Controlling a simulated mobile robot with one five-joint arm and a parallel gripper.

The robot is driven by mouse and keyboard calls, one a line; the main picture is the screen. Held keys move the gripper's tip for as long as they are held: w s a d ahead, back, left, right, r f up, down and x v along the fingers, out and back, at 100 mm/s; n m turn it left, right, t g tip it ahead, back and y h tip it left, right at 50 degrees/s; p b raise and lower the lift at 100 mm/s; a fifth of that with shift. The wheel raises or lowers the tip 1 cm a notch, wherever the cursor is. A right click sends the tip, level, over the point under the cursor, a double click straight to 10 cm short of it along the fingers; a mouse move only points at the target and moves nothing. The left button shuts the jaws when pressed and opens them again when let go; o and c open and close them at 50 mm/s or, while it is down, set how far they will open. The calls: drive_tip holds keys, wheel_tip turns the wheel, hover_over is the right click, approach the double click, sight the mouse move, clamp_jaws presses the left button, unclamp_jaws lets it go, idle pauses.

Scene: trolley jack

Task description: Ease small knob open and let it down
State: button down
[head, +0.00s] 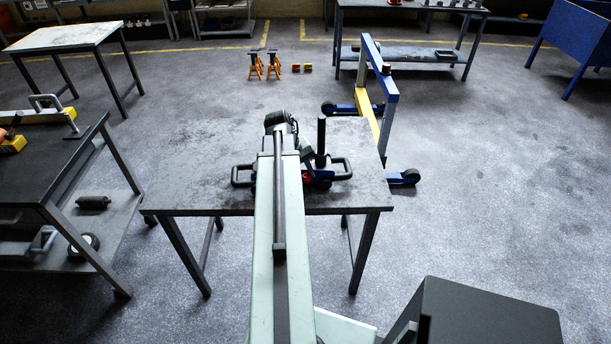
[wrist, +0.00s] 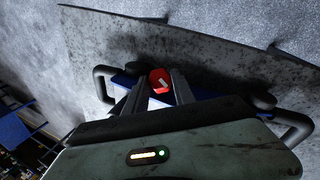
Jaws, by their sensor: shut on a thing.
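The trolley jack lies on the dark metal table. In the head view its loop handles (head: 341,169) stick out left and right of my arm, and a dark post (head: 321,136) stands up from it. In the wrist view the jack shows a blue body (wrist: 124,82) with a black loop handle (wrist: 100,82) at each end. The small knob (wrist: 160,80) is red with a white mark on its face. My gripper (wrist: 160,92) is shut on the knob, one finger on each side.
The table top (head: 205,150) is clear behind and left of the jack. A blue and yellow hoist frame (head: 369,110) stands close behind the table's right side. Another bench (head: 50,165) with tools stands at the left. Orange axle stands (head: 264,66) are on the floor farther back.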

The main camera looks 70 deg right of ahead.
drive_tip(key=c, duration=1)
unclamp_jaws()
drive_tip(key=shift+c, duration=0.2)
drive_tip(key=p+v, duration=0.7)
drive_tip(key=shift+w+a+r, duration=0.15)
drive_tip(key=shift+a+r, duration=0.05)
drive_tip(key=shift+r, duration=0.15)
drive_tip(key=shift+w, duration=0.1)
